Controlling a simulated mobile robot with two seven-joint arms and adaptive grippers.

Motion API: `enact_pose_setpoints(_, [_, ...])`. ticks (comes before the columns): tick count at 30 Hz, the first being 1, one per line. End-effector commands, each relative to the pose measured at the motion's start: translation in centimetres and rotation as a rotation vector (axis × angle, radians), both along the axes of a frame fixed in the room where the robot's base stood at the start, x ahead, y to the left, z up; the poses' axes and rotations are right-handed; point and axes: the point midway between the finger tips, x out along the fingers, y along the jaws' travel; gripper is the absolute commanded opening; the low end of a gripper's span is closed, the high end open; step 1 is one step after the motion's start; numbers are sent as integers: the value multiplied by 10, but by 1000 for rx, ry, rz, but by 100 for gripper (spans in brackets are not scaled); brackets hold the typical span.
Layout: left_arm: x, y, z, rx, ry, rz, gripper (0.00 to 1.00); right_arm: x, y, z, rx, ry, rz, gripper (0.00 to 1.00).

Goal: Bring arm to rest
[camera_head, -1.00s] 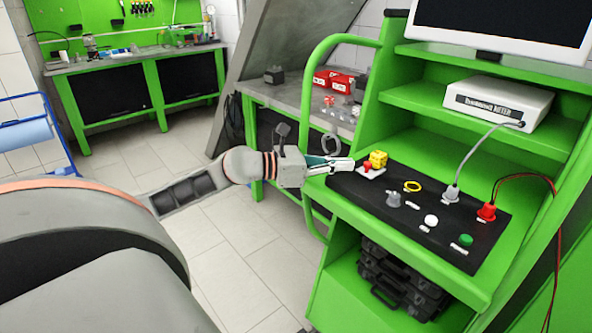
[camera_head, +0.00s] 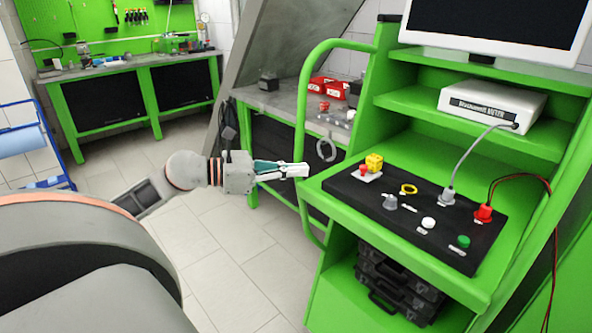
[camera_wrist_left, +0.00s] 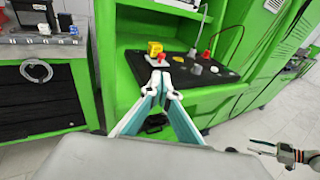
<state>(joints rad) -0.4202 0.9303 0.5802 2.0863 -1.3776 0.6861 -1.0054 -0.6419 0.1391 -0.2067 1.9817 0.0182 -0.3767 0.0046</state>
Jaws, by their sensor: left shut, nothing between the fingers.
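My left gripper (camera_head: 304,170) reaches in from the left in the head view. It is shut and empty, in the air just left of the test bench's control panel (camera_head: 345,190). In the left wrist view its white fingertips (camera_wrist_left: 162,82) meet in front of the panel. They look apart from the panel and its controls.
The panel carries a yellow block with a red button (camera_head: 374,162), a yellow ring (camera_head: 408,189), plugs and several knobs. A green curved rail (camera_head: 303,120) stands behind my left gripper. Black cases (camera_head: 398,285) sit below. The tiled floor (camera_head: 225,260) at left is clear.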

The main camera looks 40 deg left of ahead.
Motion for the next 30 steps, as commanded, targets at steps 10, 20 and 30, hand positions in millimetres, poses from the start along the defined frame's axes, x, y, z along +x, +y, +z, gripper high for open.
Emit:
enact_pose_setpoints(10, [-1, 1, 1, 0, -1, 0, 0, -1, 1, 0, 1, 1, 2, 40])
enact_pose_setpoints(20, [-2, 0, -3, -26, 8, 4, 0, -1, 1, 0, 1, 0, 2, 40])
enact_pose_setpoints(30, [-24, -19, -131, -1039, 353, 260, 0, 1, 1, 8, 6, -5, 1, 40])
